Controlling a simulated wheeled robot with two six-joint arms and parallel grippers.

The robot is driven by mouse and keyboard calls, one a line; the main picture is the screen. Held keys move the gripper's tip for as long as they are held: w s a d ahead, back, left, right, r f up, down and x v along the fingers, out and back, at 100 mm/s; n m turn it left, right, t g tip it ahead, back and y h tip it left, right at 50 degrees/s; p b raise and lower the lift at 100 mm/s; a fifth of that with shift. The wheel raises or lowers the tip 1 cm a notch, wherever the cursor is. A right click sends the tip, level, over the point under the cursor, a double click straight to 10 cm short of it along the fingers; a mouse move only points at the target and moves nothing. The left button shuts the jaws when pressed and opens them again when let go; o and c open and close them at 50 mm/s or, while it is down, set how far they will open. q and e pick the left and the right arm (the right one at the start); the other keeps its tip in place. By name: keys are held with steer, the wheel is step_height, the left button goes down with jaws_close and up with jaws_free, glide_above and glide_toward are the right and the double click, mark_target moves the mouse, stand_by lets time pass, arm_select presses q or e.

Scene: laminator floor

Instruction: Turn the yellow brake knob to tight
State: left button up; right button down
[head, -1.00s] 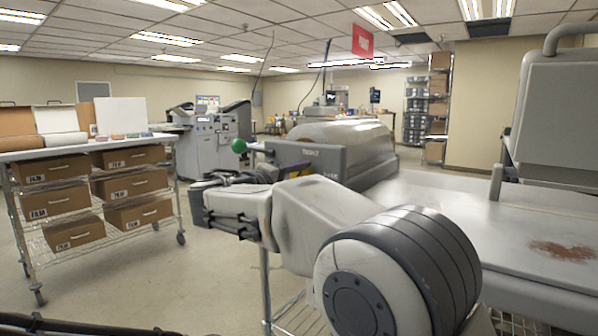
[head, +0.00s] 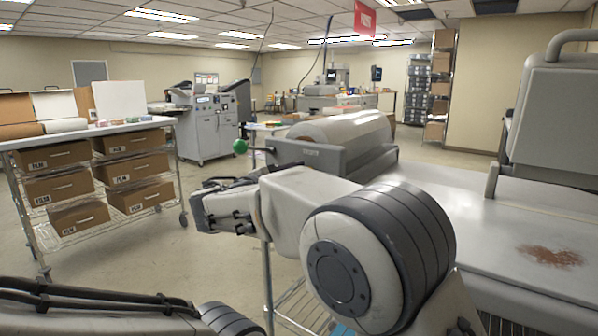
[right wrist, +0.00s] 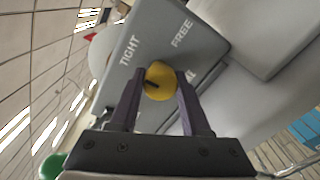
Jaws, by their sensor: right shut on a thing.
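The yellow brake knob (right wrist: 161,83) is in the right wrist view, on a grey panel (right wrist: 165,30) marked TIGHT and FREE. A short dark mark shows on its face, slanting toward the lower left, off both words. My right gripper (right wrist: 159,91) is shut on the knob, one dark purple finger on each side. In the head view, the knob and my right fingertips are hidden behind my right arm. My left arm shows at the bottom left of the head view, but its gripper does not.
A flat grey bed (head: 490,210) lies at the right. A shelf cart with film boxes (head: 135,170) stands at the left, with open floor between.

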steer(key=shift+a+f, duration=0.1)
steer(key=shift+f, duration=0.05)
stand_by(0.3)
steer(key=shift+c, duration=1.9)
jaws_free()
steer(key=shift+s, duration=0.1)
steer(key=v, duration=1)
steer(key=shift+b, duration=0.3)
steer(key=shift+s+a, duration=0.1)
